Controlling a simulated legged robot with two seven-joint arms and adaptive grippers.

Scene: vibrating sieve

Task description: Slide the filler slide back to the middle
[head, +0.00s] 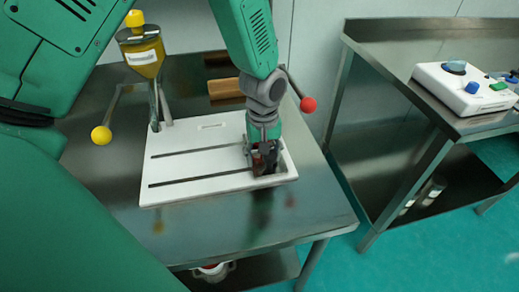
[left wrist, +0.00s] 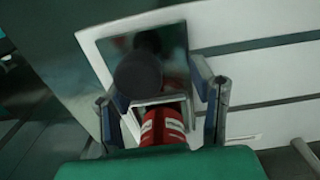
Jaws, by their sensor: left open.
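The white slotted plate (head: 200,170) lies flat on the metal table, with two long dark slots across it. My left gripper (head: 264,165) points down at the plate's right end, open. In the left wrist view its two fingers (left wrist: 163,108) stand apart on either side of a small red piece with white marks (left wrist: 163,127). A dark round knob (left wrist: 138,75) shows just beyond it, over a dark square opening in the white plate (left wrist: 250,60). I cannot tell which part is the filler slide, or whether the fingers touch the red piece. My right gripper is not in view.
A yellow hopper (head: 143,55) stands behind the plate. A yellow ball-ended lever (head: 101,135) is at left and a red ball-ended one (head: 308,105) at right. A side table (head: 420,100) carries a white control box (head: 465,88). The table front (head: 290,220) is clear.

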